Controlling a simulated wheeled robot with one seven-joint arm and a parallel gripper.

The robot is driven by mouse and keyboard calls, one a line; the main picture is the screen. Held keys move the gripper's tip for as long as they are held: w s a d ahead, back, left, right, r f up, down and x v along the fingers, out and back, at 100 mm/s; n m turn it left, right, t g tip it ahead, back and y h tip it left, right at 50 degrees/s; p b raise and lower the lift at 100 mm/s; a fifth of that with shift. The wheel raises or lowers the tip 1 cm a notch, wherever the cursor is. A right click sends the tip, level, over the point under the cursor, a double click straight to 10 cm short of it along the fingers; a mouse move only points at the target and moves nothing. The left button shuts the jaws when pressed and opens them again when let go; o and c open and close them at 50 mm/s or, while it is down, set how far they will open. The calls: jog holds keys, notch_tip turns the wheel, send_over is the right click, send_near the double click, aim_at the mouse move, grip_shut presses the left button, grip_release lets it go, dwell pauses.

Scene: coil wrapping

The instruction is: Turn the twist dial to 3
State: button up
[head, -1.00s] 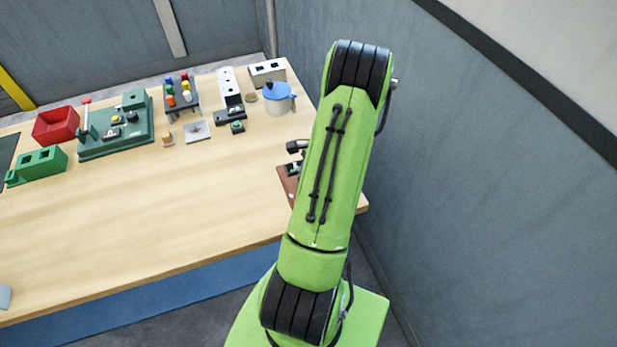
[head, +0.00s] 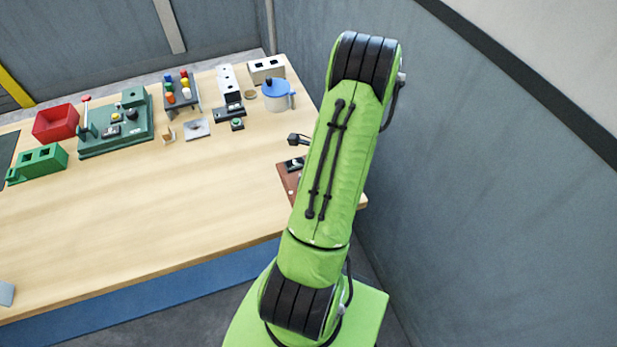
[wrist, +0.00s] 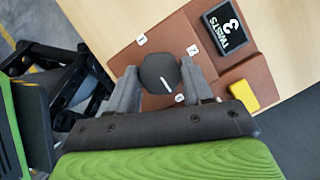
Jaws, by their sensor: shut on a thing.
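The brown twist box (wrist: 165,38) shows in the wrist view, with a dark round twist dial (wrist: 158,70) on its face. A white pointer mark on the dial points down and right, toward a small white label (wrist: 180,98). Other labels read 1 (wrist: 141,39) and 2 (wrist: 193,50). A black display (wrist: 226,28) reads "3 TWISTS". My gripper (wrist: 160,80) is shut on the dial, one finger on each side. In the head view my arm hides most of the brown box (head: 282,172).
A yellow button (wrist: 243,95) sits on the box beside the display. In the head view, a blue-lidded pot (head: 277,97), a green fixture (head: 115,128) and a red bin (head: 55,123) stand toward the back. The table's middle (head: 150,210) is clear.

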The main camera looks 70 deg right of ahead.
jog(key=o, duration=1)
jog(key=p+v, duration=0.2)
jog(key=v, duration=1.3)
jog(key=shift+s+a+r, duration=0.1)
jog(key=shift+s+r, duration=0.05)
jog(key=shift+r, duration=0.25)
